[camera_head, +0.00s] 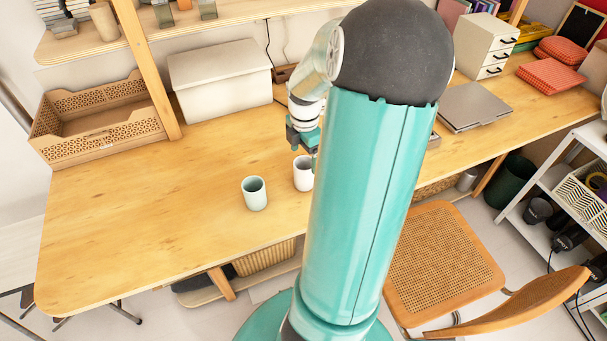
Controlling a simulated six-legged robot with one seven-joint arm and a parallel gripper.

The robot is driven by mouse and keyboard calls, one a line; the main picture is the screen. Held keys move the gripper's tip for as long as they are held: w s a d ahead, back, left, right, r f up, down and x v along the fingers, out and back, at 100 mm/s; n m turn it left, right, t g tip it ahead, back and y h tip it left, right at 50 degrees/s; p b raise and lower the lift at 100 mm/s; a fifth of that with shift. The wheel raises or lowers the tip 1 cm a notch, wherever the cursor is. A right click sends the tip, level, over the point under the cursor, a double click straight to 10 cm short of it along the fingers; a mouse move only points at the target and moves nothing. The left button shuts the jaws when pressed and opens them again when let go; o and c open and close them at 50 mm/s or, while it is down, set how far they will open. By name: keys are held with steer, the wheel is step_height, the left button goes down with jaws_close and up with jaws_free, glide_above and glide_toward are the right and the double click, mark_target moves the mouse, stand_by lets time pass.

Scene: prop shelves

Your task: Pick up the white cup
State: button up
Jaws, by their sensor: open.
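The white cup (302,174) stands upright on the wooden desk, its right part hidden behind my arm's teal column. A pale green cup (255,194) stands upright to its left and nearer the desk's front edge. My gripper (306,149) is just above the white cup, fingers down, and is open. One finger is partly hidden by my arm, and I cannot tell whether the fingers touch the cup.
The wooden desk (110,235) is clear on its left side. A white box (220,80) and a patterned wooden crate (105,135) stand at the back. A grey laptop (474,106) lies on the right. A chair (440,255) stands in front.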

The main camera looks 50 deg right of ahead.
steer(key=f, duration=0.8)
steer(key=shift+w+d, duration=0.1)
steer(key=shift+w, duration=0.2)
steer(key=shift+c, duration=0.4)
steer(key=c, duration=1.1)
